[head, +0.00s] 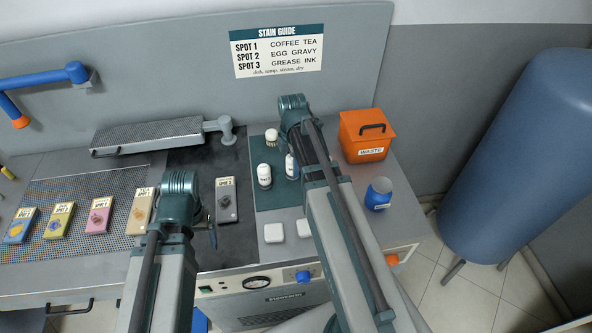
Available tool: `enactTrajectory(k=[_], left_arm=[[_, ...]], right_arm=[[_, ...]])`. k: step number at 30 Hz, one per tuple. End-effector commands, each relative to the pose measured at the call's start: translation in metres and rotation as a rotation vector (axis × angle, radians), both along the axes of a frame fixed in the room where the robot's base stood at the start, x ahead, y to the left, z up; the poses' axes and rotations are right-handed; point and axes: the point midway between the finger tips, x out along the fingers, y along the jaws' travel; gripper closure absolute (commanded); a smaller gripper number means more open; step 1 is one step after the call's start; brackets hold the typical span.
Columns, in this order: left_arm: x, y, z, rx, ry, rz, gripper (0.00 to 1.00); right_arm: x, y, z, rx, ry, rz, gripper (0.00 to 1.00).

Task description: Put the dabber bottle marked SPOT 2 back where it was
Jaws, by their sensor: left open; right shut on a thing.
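Three small white dabber bottles are at the dark green mat (270,199) on the right of the worktop. One bottle (271,137) is at the back, one (264,176) is front left, and one with a bluish marking (291,167) is on the right. The bottle markings are too small to read. My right gripper (292,154) is shut on the right bottle, mostly hidden by its own arm. I cannot tell whether that bottle touches the mat. My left gripper (211,230) is open over the dark board, its fingers mostly hidden, beside a grey card (227,201).
An orange waste bin (366,137) and a blue jar (378,194) stand to the right. Two white pads (274,233) lie in front of the mat. Several stained cards (98,216) lie on the perforated board at left. A stain guide (279,51) hangs behind.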

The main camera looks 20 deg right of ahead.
Motion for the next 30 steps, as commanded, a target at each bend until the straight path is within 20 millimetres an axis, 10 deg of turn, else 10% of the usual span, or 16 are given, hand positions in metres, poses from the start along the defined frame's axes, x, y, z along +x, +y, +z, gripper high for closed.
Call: enactTrajectory(k=[29, 30], left_arm=[[0.0, 0.0, -0.041, 0.0, 0.0, 0.001, 0.14], [0.0, 0.0, -0.04, 0.0, 0.0, 0.001, 0.14]], right_arm=[[0.005, -0.012, -0.041, 0.0, 0.0, 0.0, 1.0], [0.005, -0.012, -0.04, 0.0, 0.0, 0.0, 0.45]])
